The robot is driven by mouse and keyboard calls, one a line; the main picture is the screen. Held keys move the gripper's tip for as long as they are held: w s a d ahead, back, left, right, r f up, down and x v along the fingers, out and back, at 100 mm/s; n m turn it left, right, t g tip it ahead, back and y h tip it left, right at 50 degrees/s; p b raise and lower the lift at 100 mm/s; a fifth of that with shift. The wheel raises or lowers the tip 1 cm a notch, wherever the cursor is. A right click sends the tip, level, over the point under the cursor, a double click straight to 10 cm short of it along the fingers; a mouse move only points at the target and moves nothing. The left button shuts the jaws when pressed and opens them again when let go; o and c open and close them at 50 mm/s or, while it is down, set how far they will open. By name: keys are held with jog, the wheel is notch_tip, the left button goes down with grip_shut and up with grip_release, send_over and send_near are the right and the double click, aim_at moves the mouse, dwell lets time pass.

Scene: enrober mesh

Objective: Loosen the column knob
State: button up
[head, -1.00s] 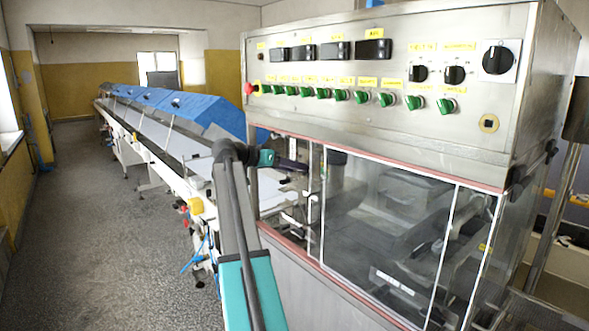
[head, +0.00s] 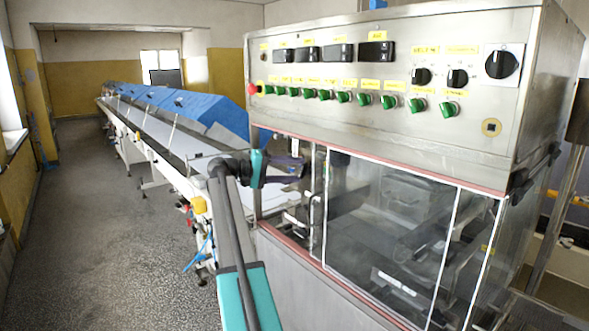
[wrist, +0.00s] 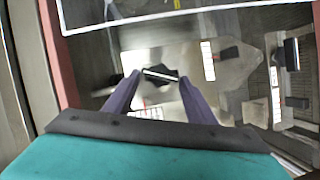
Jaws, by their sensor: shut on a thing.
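The column knob (wrist: 160,73) is a small dark piece with a pale edge, seen in the wrist view between the tips of my purple fingers. My gripper (wrist: 159,78) is shut on it from either side. In the head view my gripper (head: 302,170) reaches rightward into the open left end of the steel machine, its two dark fingers one above the other. The knob is too small and covered to make out clearly there.
The control panel (head: 400,80) with green switches and black dials overhangs the gripper. Clear window panels (head: 390,230) close the machine's front to the right. A long conveyor (head: 160,135) with blue covers runs back left. The floor at left is free.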

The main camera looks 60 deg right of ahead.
jog(key=shift+f+n+g, duration=0.2)
jog(key=shift+n+g, duration=0.3)
jog(key=shift+n, duration=0.6)
jog(key=shift+w+h, duration=0.1)
jog(key=shift+h, duration=0.2)
dwell(0.5)
jog(key=o, duration=1)
jog(key=shift+o, duration=0.2)
jog(key=b+v, duration=0.3)
jog(key=v, duration=1)
jog(key=shift+w+a, duration=0.25)
jog(key=shift+a, duration=0.05)
